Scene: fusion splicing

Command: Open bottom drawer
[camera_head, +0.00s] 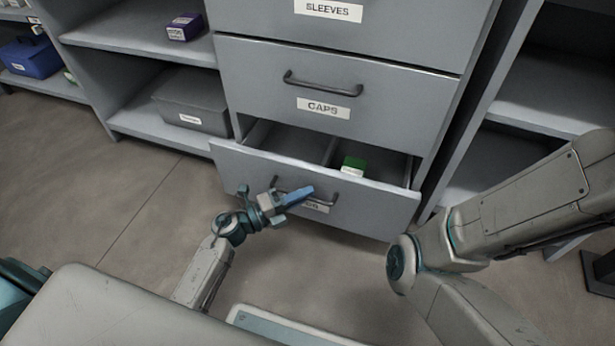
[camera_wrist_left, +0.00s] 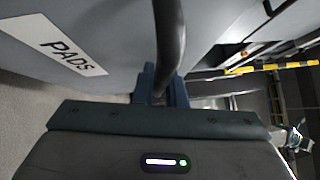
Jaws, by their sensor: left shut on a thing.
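The bottom drawer (camera_head: 235,165) is pulled part-way out of the grey cabinet. Inside it I see a divider and a green and white item (camera_head: 353,166). My left gripper (camera_head: 300,194) is at the front of this drawer, shut on its dark bar handle (camera_head: 280,183). In the left wrist view the handle (camera_wrist_left: 170,40) runs down between the blue fingers (camera_wrist_left: 160,88), beside a label reading PADS (camera_wrist_left: 62,48). In the head view that label is mostly hidden behind the gripper. The right arm's links (camera_head: 530,200) show at the right, but its gripper is out of view.
The CAPS drawer (camera_head: 390,100) above is shut, as is the SLEEVES drawer (camera_head: 400,20). Bare floor (camera_head: 110,160) lies in front of the left shelves.

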